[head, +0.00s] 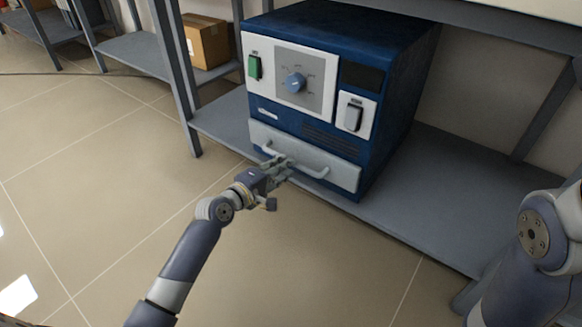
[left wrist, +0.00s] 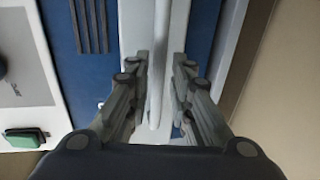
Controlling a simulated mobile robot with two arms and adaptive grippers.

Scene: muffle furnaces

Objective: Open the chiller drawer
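The chiller (head: 400,60) is a blue box with a white control panel, standing on a grey shelf. Its pale drawer front (head: 345,178) is at the bottom and looks flush with the body. A light bar handle (head: 314,172) runs across the drawer front. My left gripper (head: 282,162) is at the left-middle part of the handle. In the left wrist view, the handle (left wrist: 158,70) passes between the two open fingers (left wrist: 160,66), with a gap visible on both sides. My right arm shows at the right edge of the head view; its gripper is out of view.
The grey shelf (head: 430,190) extends right of the chiller, and its front edge runs below the drawer. A shelf post (head: 178,80) stands to the left, with a cardboard box (head: 207,40) behind it. The tiled floor (head: 90,190) in front is clear.

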